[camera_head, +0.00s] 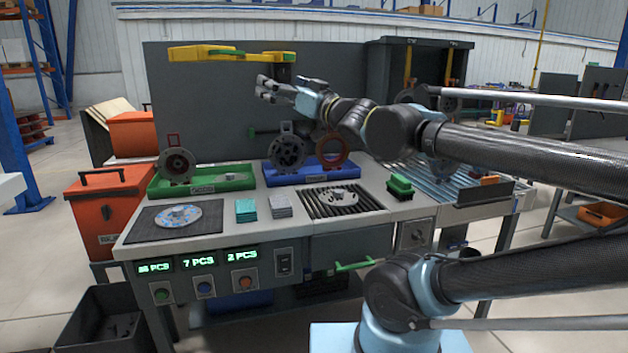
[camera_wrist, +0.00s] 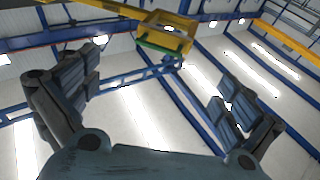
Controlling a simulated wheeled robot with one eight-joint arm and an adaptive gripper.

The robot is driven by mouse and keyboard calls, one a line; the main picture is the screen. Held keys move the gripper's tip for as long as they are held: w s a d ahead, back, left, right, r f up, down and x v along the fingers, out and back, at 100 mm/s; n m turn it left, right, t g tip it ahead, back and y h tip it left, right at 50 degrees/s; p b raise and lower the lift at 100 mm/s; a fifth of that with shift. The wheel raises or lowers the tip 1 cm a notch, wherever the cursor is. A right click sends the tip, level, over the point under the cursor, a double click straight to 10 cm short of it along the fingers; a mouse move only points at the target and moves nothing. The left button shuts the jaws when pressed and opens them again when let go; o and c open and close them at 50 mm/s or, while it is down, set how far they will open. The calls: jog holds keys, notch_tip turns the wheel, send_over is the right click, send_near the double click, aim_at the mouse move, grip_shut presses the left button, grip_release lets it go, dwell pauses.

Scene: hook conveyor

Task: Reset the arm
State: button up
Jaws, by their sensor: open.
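My gripper (camera_head: 262,88) is raised above the back of the workbench, in front of the dark back panel, pointing left. In the wrist view my gripper (camera_wrist: 155,105) has its two fingers spread wide at the left and right, with nothing between them. The wrist camera looks up toward the ceiling. My arm reaches in from the right of the head view.
A yellow overhead arm (camera_head: 230,53) is just above my gripper; it also shows in the wrist view (camera_wrist: 165,30). Below are a green tray (camera_head: 240,180), a blue tray (camera_head: 350,173), a grated plate (camera_head: 372,203) and a green brush (camera_head: 400,186). Orange bins (camera_head: 105,215) stand left.

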jog(key=w+d+f+m+t+h, duration=0.2)
jog(key=w+d+f+m+h, duration=0.5)
jog(key=d+f+h, duration=0.4)
jog(key=d+f+m+g+h, duration=0.1)
jog(key=d+f+g+h, duration=0.25)
jog(key=d+f, duration=0.8)
jog(key=s+d+f+g+h, duration=0.1)
jog(key=s+d+f+g, duration=0.1)
jog(key=s+f+g, duration=0.3)
jog(key=s+d+f+m+g, duration=0.1)
jog(key=s+f+g, duration=0.4)
jog(key=s+f, duration=0.7)
notch_tip(320, 180, down, 4)
jog(key=shift+s+d+r+h, duration=0.2)
jog(key=shift+s+d+h, duration=0.15)
jog(key=shift+d, duration=0.45)
jog(key=shift+w+f, duration=0.2)
jog(key=shift+w, duration=0.3)
